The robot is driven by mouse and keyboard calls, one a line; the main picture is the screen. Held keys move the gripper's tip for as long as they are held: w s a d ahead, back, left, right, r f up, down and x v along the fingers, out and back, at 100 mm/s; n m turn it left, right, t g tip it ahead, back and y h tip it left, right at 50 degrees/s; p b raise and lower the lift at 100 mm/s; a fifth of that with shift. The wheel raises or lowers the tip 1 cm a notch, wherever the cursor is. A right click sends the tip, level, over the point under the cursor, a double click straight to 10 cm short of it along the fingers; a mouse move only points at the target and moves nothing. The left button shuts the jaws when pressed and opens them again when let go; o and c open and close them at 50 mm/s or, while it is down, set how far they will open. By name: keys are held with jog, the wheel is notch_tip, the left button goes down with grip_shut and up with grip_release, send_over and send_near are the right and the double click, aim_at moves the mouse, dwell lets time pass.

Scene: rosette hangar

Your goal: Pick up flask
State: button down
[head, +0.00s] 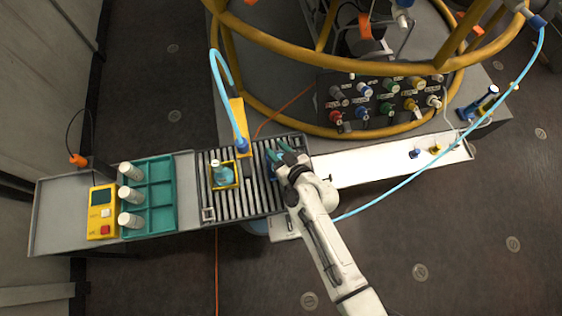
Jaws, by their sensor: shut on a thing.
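A small flask (222,175) with a pale neck and blue-green body stands upright inside a square yellow frame (235,183) on the roller conveyor (250,200). My gripper (274,156) is over the right end of the rollers, to the right of the flask and apart from it. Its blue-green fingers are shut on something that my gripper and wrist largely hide. I cannot make out what it is.
A teal tray (161,195) with several white cylinders along its left side and a yellow box (102,212) with a screen stand left of the rollers. A yellow post (239,122) with a blue hose rises behind. A white shelf (370,168) extends right. Yellow tube rails (330,62) arch behind.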

jog(key=shift+r, duration=0.15)
dwell(0.3)
jog(key=shift+r+p, duration=0.4)
jog(key=shift+r, duration=0.2)
notch_tip(320, 180, up, 2)
jog(key=shift+r+p, duration=0.2)
jog(key=shift+p, duration=0.3)
jog(key=s+d+r+p, duration=0.2)
jog(key=s+d+r, duration=0.1)
jog(key=s+r, duration=0.3)
jog(key=s+d+r+p, duration=0.2)
jog(key=s+r, duration=0.4)
jog(key=r, duration=0.2)
jog(key=shift+s+d+r+p, duration=0.15)
jog(key=shift+s+d+p, duration=0.2)
jog(key=shift+d+p, duration=0.05)
